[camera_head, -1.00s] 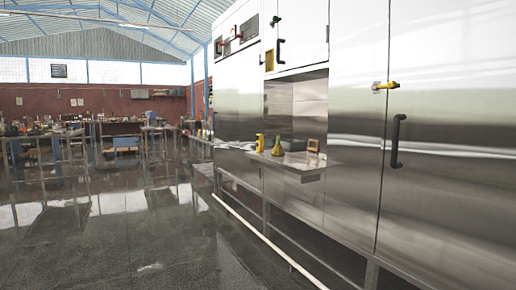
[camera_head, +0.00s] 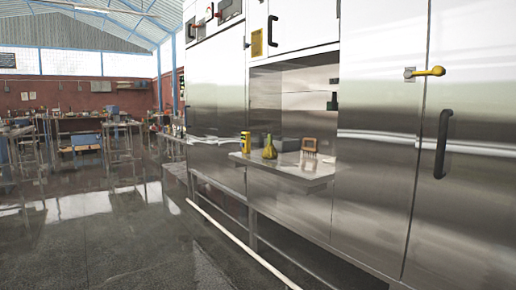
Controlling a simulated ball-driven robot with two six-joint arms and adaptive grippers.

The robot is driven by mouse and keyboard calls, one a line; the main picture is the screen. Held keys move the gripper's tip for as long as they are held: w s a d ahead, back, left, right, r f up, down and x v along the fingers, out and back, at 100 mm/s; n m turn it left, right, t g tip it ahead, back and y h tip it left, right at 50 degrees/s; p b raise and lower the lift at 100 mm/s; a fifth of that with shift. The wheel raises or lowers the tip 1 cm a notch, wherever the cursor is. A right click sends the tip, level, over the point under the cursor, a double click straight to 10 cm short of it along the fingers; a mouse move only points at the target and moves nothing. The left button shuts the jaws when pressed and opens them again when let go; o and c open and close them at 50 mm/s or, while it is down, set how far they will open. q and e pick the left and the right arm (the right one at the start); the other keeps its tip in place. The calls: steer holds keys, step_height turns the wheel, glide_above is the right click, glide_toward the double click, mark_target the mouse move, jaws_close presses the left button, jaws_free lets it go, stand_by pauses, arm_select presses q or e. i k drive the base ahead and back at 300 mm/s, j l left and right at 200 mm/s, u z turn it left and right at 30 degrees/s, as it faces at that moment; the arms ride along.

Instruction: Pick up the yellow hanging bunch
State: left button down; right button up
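The yellow bunch (camera_head: 270,147) stands on a small metal shelf (camera_head: 300,172) in the recess of the steel machine, ahead and slightly right of the picture's middle. It looks yellow-green with a narrow top and a wider lower part. It rests on the shelf in this view and does not appear to hang. A yellow can-like item (camera_head: 245,142) stands to its left. Neither of my grippers is in view.
A tan framed item (camera_head: 309,145) and a grey box (camera_head: 288,144) are also on the shelf. The tall steel machine (camera_head: 380,150) fills the right side, with a black handle (camera_head: 442,144) and yellow latch (camera_head: 430,71). The dark floor (camera_head: 110,230) at left is open. Workbenches (camera_head: 90,135) stand far back.

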mark_target(269, 153)
steer(key=i+l+u, duration=0.2)
steer(key=i+l, duration=1)
steer(key=i+j, duration=0.25)
steer(key=i, duration=0.25)
steer(key=i+j+u, duration=0.1)
steer(key=i+j, duration=0.15)
steer(key=i, duration=0.3)
steer(key=i+j, duration=0.2)
steer(key=i, duration=0.3)
steer(key=u, duration=0.05)
